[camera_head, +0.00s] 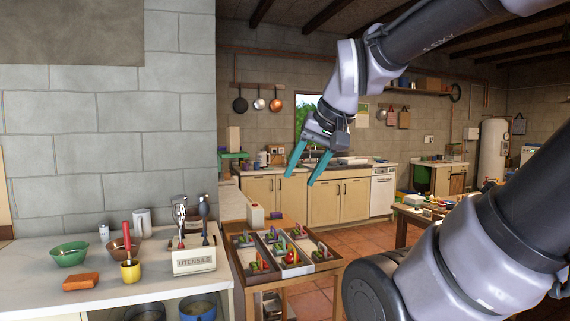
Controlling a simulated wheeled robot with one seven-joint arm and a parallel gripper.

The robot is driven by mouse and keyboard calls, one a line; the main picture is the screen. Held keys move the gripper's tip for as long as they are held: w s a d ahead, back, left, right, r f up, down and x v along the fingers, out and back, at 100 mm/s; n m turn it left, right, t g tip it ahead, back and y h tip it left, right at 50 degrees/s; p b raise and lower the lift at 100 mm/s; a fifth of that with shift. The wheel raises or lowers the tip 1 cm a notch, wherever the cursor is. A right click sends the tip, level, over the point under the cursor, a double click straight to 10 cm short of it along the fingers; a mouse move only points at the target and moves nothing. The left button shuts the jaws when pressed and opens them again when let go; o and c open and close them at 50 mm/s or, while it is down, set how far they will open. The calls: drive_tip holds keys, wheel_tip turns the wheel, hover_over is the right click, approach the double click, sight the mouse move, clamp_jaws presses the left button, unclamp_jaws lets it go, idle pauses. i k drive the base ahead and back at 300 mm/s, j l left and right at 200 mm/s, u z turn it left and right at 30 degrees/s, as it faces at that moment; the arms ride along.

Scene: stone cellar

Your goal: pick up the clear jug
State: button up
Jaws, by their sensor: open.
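A pale, translucent jug (256,217) with a reddish cap stands just behind the divided tray, right of the near wall's end. It is small in this view, and I take it for the clear jug. Its lower part is hidden behind the tray's back edge. My gripper (301,178) hangs from the arm in the upper middle of the view. Its two teal fingers point down and are apart, with nothing between them. In the picture it is above and right of the jug, not touching it.
The divided tray (238,270) holds several small colourful items. On the left counter (40,280) are a utensil holder (194,262), a green bowl (70,255), a brown bowl, a yellow cup (130,272) and an orange block (81,282). A cluttered table stands at right.

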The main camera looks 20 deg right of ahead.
sight(284, 159)
drive_tip(key=i+l+z, duration=0.15)
drive_tip(key=l+z, duration=0.25)
drive_tip(key=i+l+z, duration=0.2)
drive_tip(key=l+z, duration=0.2)
drive_tip(key=i+l+z, duration=0.2)
drive_tip(key=z, duration=0.2)
drive_tip(key=i+l+z, duration=0.6)
drive_tip(key=z, duration=0.2)
drive_tip(key=i+l+z, duration=0.1)
drive_tip(key=i+z, duration=0.25)
drive_tip(key=i+u, duration=0.25)
drive_tip(key=i+l+u, duration=0.2)
drive_tip(key=i, duration=0.15)
drive_tip(key=i+j+u, duration=0.1)
drive_tip(key=u, duration=0.3)
drive_tip(key=i+u, duration=0.3)
drive_tip(key=u, duration=0.15)
drive_tip(key=i+u, duration=0.25)
drive_tip(key=u, duration=0.15)
drive_tip(key=i+u, duration=0.4)
drive_tip(key=i, duration=1.4)
drive_tip(key=i+l+u, duration=0.1)
drive_tip(key=i, duration=0.8)
drive_tip(key=i+j, duration=0.1)
drive_tip(key=i, duration=0.6)
drive_tip(key=i+z, duration=0.1)
drive_tip(key=i, duration=0.6)
drive_tip(key=i+j, duration=0.2)
drive_tip(key=i, duration=0.5)
